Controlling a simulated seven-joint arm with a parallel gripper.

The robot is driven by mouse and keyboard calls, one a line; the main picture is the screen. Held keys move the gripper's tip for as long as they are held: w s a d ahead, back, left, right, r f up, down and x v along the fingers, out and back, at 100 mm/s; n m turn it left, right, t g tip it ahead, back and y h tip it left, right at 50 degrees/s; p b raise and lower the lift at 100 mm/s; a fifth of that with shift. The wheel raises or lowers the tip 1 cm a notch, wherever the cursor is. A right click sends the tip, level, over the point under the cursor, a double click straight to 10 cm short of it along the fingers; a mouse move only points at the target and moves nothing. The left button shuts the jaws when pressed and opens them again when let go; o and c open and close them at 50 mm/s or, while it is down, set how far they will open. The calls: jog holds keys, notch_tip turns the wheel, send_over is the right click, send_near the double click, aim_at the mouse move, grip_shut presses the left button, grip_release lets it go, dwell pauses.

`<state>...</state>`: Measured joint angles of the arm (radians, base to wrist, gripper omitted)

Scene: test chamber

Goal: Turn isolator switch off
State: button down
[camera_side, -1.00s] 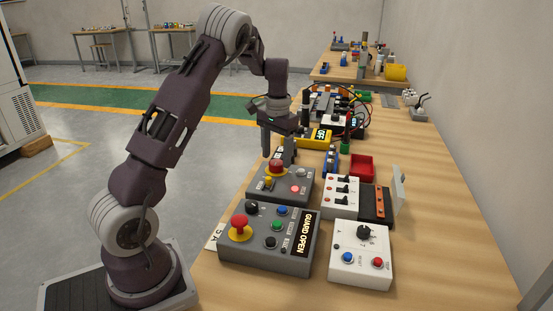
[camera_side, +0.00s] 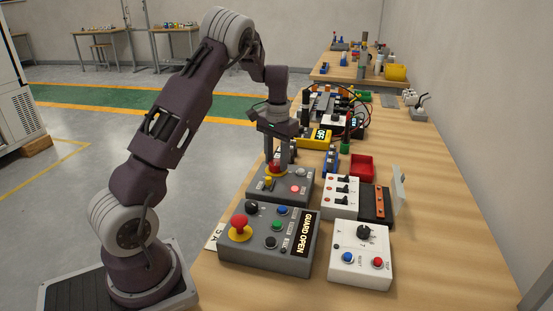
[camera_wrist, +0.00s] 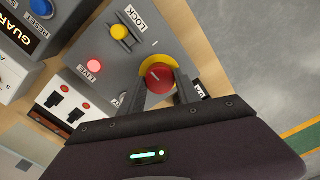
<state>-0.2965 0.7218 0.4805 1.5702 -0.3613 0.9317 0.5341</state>
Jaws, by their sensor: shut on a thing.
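The isolator is a grey box (camera_side: 297,175) on the near bench, with a red rotary knob (camera_side: 277,169) on a yellow disc. In the wrist view the knob (camera_wrist: 158,76) sits between the two fingers of my gripper (camera_wrist: 161,80), which is shut on it. In the side view my gripper (camera_side: 281,161) reaches down over the knob from above. A red lamp (camera_wrist: 94,65) labelled LIVE is lit, and a yellow part (camera_wrist: 119,32) is labelled LOCK. The label by the knob is partly hidden by a finger.
A grey panel (camera_side: 263,262) with a red mushroom button and a "GUARD OPEN" display stands in front. A white breaker box (camera_side: 340,200) is to the right, with a white control box (camera_side: 358,278) nearer. A yellow meter (camera_side: 316,138) and cables lie behind.

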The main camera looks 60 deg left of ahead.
jog(key=n, duration=0.4)
jog(key=shift+n, duration=0.4)
jog(key=n, duration=0.8)
jog(key=shift+n, duration=2.3)
jog(key=c, duration=0.9)
grip_release()
jog(key=shift+o, duration=0.2)
